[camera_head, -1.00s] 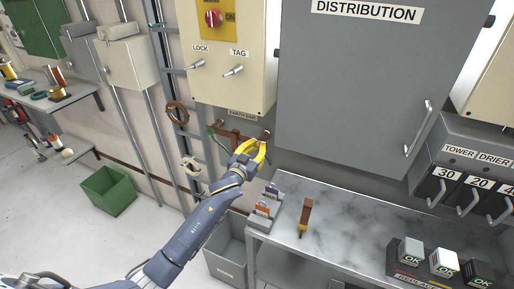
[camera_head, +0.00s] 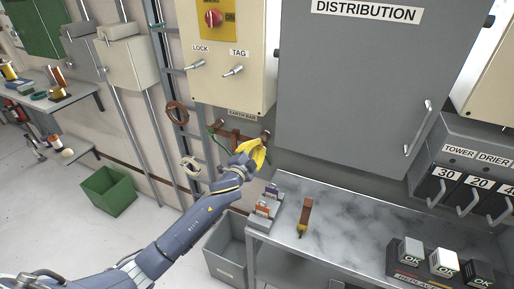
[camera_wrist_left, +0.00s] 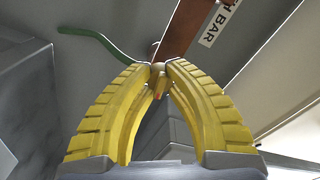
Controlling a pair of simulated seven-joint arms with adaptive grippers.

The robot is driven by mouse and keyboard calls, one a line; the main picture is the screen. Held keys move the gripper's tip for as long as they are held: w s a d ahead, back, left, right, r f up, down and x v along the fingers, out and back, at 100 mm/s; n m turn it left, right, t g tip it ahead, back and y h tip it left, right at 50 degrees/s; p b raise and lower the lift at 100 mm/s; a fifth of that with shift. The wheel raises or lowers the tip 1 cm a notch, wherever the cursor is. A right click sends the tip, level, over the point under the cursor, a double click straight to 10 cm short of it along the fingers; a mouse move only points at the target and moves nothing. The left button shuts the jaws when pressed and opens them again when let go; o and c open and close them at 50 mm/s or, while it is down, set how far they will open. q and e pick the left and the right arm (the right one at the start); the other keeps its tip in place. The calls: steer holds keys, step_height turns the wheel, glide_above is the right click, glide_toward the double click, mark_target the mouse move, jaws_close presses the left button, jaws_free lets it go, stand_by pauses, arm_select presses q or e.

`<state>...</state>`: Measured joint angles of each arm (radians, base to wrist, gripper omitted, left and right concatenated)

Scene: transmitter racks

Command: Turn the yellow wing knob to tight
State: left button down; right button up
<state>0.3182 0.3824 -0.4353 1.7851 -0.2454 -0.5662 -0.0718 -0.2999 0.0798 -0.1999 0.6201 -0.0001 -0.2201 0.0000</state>
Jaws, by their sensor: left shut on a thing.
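My left gripper (camera_head: 262,150) has yellow ribbed fingers and is at the right end of the copper earth bar (camera_head: 232,135), under the cream switch box. In the left wrist view its fingertips (camera_wrist_left: 158,68) meet in front of the copper bar (camera_wrist_left: 190,30), shut on a small part there. This fits the yellow wing knob, which the fingers mostly hide. A small yellowish piece with a reddish mark shows between the fingers. I cannot read the knob's angle or any tight mark. My right gripper is in neither view.
A green cable (camera_wrist_left: 95,38) runs to the bar. The grey distribution cabinet (camera_head: 350,90) hangs close on the right. Below is a grey bench (camera_head: 350,222) with a copper link (camera_head: 305,215) and a small rack. A grey bin (camera_head: 228,255) stands beside the bench.

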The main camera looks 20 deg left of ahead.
arm_select(q)
steer(key=m, duration=0.3)
steer(key=shift+a+f+m, duration=0.15)
steer(key=shift+f+m, duration=0.05)
steer(key=shift+m, duration=0.1)
steer(key=m, duration=0.5)
steer(key=shift+r, duration=0.1)
steer(key=shift+a+r, duration=0.1)
stand_by(0.4)
steer(key=c, duration=1.1)
jaws_free()
steer(key=s, duration=0.4)
steer(key=s+a, duration=0.1)
steer(key=s, duration=0.7)
steer(key=shift+a, duration=0.2)
steer(key=shift+w, duration=0.1)
